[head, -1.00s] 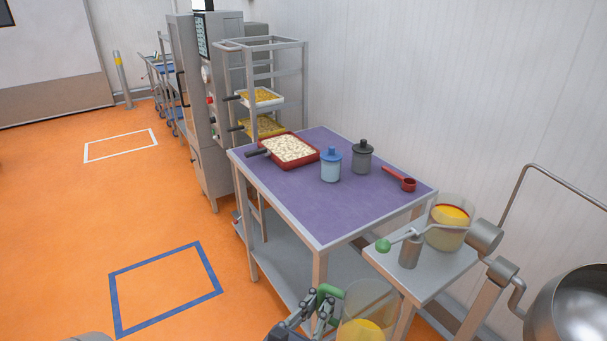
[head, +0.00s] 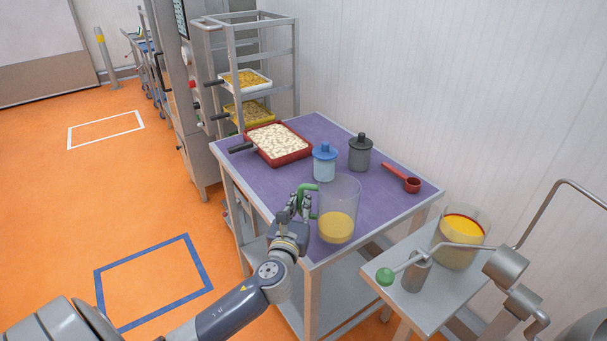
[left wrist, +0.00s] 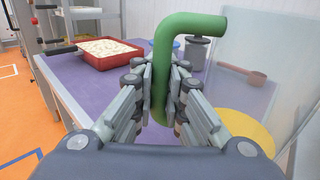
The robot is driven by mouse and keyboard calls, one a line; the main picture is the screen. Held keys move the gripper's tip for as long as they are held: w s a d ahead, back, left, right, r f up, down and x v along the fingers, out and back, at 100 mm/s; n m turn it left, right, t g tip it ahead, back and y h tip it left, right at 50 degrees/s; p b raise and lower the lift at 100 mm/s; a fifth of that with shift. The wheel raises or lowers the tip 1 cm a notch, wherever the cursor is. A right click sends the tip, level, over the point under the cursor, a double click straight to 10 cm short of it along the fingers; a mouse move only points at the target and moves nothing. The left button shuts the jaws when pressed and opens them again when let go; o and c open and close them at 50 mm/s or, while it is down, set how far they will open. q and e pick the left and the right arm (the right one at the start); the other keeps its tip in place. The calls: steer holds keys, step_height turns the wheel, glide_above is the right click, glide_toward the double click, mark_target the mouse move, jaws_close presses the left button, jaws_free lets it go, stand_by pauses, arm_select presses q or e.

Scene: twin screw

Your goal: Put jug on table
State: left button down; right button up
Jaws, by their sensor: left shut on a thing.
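The jug (head: 337,213) is clear, with yellow contents at the bottom and a green handle (head: 305,200). My left gripper (head: 297,208) is shut on the green handle and holds the jug upright. The handle stands between the fingers in the left wrist view (left wrist: 163,85). The jug appears over the near corner of the table (head: 265,199), which has a purple top. I cannot tell whether its base touches the top. My right gripper is not in view.
A red tray (head: 280,146) of pale pieces, a blue-lidded jar (head: 324,163), a dark jar (head: 360,153) and a red scoop (head: 402,178) are on the table. A side stand (head: 392,285) holds another clear container (head: 461,238) with yellow contents. The table's right front is clear.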

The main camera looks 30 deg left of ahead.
arm_select(q)
steer(key=w+a+f, duration=0.1)
steer(key=w+a, duration=0.1)
steer(key=w, duration=0.1)
steer(key=w+a+f, duration=0.2)
steer(key=w+a, duration=0.1)
steer(key=w+a+f+b, duration=0.1)
steer(key=w+a, duration=0.2)
steer(key=shift+w+a+f, duration=0.2)
steer(key=shift+f, duration=0.2)
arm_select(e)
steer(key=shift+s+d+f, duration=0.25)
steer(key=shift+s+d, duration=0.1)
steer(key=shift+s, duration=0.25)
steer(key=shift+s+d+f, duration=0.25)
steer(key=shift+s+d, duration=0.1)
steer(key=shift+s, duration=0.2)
arm_select(q)
steer(key=shift+f, duration=0.1)
steer(key=c, duration=1.6)
jaws_free()
steer(key=shift+c, duration=0.2)
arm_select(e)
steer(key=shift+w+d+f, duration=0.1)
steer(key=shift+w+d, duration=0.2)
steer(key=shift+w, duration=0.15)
